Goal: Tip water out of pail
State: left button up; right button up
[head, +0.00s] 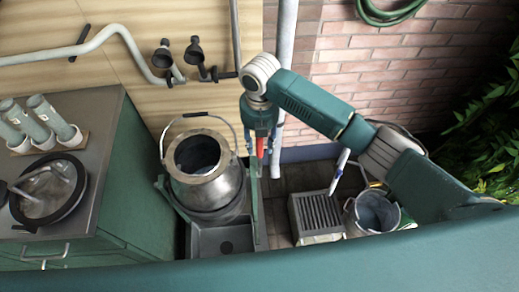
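A grey metal pail (391,213) with a wire handle stands low on the right, partly behind my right arm. Its inside looks grey-blue; I cannot tell the water level. A large metal churn (213,188) with a raised loop handle stands upright in a green frame (256,212) left of centre. Its mouth is open and dark. My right gripper (262,150) points down just right of the churn, above the frame's side. A small red part shows between its fingers; whether they grip it is unclear. It is apart from the pail. My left gripper is out of view.
A grey grated drain box (316,215) sits just left of the pail. A metal trough (222,240) lies below the churn. A counter (88,108) with several tubes and a round basin (48,190) is on the left. Wall pipes and a brick wall stand behind.

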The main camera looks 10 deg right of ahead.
aim_at(260, 151)
jog(key=shift+f, duration=2.35)
jog(key=shift+c, duration=0.3)
grip_shut()
